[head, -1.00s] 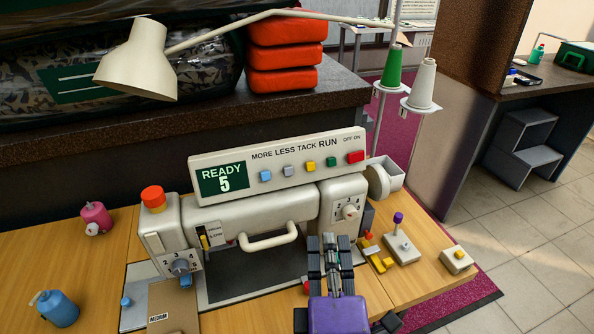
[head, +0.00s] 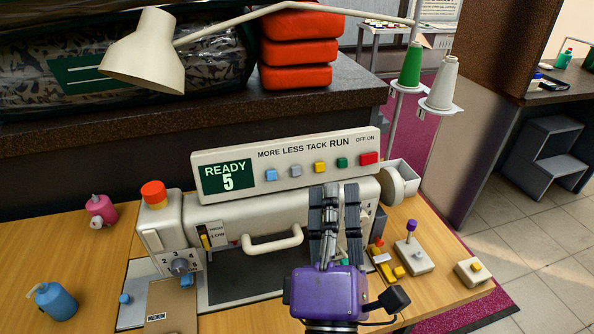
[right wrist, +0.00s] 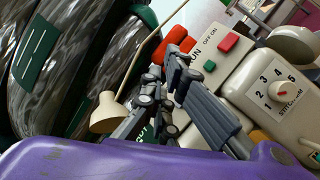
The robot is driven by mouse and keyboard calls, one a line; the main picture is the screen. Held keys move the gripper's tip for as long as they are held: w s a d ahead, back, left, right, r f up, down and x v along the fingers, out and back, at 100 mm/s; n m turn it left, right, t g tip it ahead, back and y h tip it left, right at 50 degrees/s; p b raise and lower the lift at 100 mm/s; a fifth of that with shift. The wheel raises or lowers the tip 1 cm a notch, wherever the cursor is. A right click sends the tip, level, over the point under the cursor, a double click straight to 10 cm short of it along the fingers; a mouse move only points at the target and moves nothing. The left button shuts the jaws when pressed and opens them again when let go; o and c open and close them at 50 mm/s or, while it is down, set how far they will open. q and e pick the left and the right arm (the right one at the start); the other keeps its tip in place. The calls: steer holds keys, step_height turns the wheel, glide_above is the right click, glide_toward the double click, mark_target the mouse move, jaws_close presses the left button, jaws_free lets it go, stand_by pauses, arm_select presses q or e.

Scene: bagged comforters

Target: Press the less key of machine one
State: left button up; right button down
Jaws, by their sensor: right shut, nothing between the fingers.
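The sewing machine (head: 250,215) stands on the wooden table, its panel (head: 222,158) showing READY 5. Under the label LESS is a small grey key (head: 295,171), between a blue key (head: 271,175) and a yellow key (head: 319,167). My right gripper (head: 331,188) is shut and empty, its tips just below the panel, right of the grey key and under the yellow and green keys. In the right wrist view the fingertips (right wrist: 172,58) hide part of the panel; the grey key is not seen there. My left gripper is not in view.
A cream lamp (head: 147,55) overhangs the panel's left. Green and white thread cones (head: 410,66) stand at the right. A carriage handle (head: 272,243) sticks out below the panel. A purple-knobbed lever box (head: 411,252) and a yellow-button box (head: 474,271) lie right.

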mark_target(314, 179)
steer(key=shift+w+a+f+b, duration=0.2)
steer(key=shift+w+a+f, duration=0.2)
steer(key=shift+w, duration=0.75)
steer(key=shift+w+a+f+b, duration=0.15)
steer(key=shift+w+a+f, duration=0.25)
steer(key=shift+w, duration=0.7)
steer(key=shift+w+a+f+b, duration=0.2)
steer(key=shift+w+a+f, duration=0.15)
steer(key=shift+w, duration=0.8)
steer(key=shift+w+f, duration=0.1)
steer(key=shift+w, duration=0.25)
steer(key=shift+w+a+f+b, duration=0.2)
steer(key=shift+w+b, duration=0.15)
steer(key=shift+s+d+r, duration=0.15)
steer(key=shift+s, duration=0.25)
steer(key=shift+s+d+r, duration=0.1)
steer(key=shift+s, duration=0.25)
